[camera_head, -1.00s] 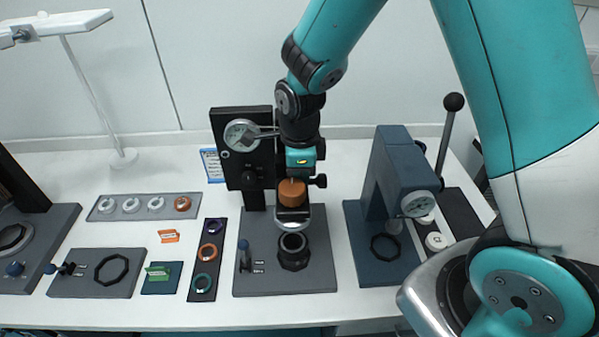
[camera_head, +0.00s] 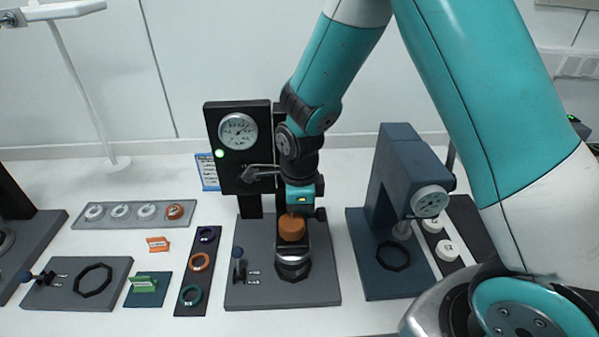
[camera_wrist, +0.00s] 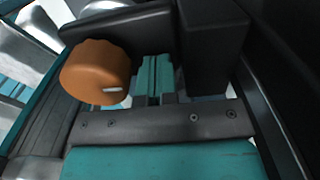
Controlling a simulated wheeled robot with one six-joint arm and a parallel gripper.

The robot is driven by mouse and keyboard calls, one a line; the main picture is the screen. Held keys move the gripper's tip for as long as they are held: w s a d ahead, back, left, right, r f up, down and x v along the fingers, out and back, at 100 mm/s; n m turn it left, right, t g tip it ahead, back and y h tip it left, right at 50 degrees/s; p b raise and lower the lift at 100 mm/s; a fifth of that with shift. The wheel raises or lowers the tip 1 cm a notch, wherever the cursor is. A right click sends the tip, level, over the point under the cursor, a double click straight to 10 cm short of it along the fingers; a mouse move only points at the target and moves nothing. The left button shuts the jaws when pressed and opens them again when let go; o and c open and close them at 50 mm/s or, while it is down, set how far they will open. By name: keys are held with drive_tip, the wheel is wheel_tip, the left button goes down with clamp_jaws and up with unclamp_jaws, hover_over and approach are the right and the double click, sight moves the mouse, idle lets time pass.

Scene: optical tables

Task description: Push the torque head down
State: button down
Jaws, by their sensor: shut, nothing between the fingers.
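The torque head, topped by an orange knob (camera_head: 291,228), sits low on its black upright (camera_head: 226,182). Its lower end meets the dark round seat (camera_head: 293,272) on the grey base plate; exact contact is hidden. A round dial (camera_head: 238,132) is on the upright, with a lit green lamp (camera_head: 219,154) below it. My gripper (camera_head: 302,210) is shut and empty, pointing down at the head, just behind the knob. In the wrist view, the teal fingertips (camera_wrist: 156,68) are together beside the orange knob (camera_wrist: 97,72), against or very near the dark head parts.
A blue-grey press (camera_head: 393,185) with its own dial stands close on the right. A small lever (camera_head: 238,262) stands at the base plate's left.

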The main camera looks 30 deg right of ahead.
drive_tip(key=shift+s+f, duration=0.15)
drive_tip(key=shift+f, duration=0.05)
drive_tip(key=shift+r+p, duration=0.35)
drive_tip(key=shift+p, duration=0.05)
wheel_tip(320, 180, up, 5)
drive_tip(key=p, duration=0.3)
drive_tip(key=shift+f+p, duration=0.1)
drive_tip(key=shift+p, duration=0.2)
wheel_tip(320, 180, up, 9)
drive_tip(key=b, duration=0.2)
drive_tip(key=shift+b, duration=0.4)
